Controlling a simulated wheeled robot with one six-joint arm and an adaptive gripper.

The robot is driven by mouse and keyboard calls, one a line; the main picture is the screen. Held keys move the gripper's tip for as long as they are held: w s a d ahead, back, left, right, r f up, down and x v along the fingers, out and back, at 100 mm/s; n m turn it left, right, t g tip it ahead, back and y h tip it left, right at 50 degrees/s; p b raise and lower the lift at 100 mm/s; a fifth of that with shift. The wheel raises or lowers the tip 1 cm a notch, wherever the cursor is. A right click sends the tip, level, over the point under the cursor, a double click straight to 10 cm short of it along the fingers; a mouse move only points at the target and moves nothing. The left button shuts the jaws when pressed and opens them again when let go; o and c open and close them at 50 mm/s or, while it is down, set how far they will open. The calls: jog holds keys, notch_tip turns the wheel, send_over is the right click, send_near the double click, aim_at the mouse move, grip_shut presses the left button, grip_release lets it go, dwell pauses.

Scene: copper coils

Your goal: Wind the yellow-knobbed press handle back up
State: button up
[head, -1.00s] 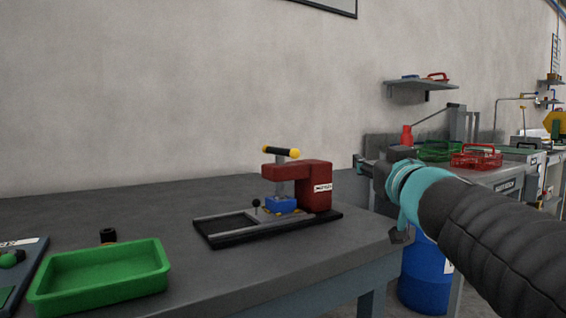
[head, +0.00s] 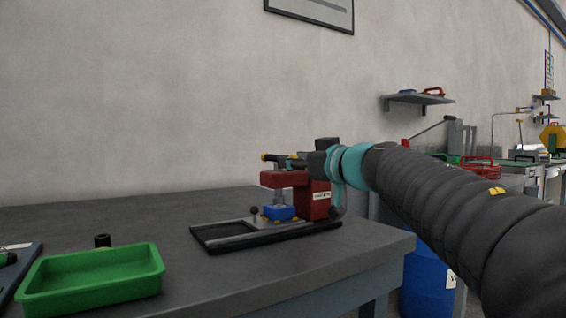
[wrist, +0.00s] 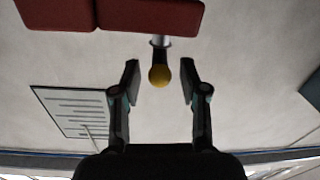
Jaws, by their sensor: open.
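The red press (head: 319,200) stands on the bench in the head view, with a blue block (head: 279,212) under its head. My gripper (head: 303,162) is beside the handle's right side, covering the large yellow knob in the head view. In the wrist view the yellow knob (wrist: 159,76) sits between the two spread fingers of my gripper (wrist: 159,68), with a visible gap on each side. The red press body (wrist: 150,15) shows at the top there.
A green tray (head: 92,291) and a small dark cylinder (head: 102,241) are at the bench's left. A black rail base (head: 235,243) extends left from the press. The bench between tray and press is clear. A wall shelf (head: 418,100) hangs behind.

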jog(key=shift+x, duration=3.05)
grip_shut()
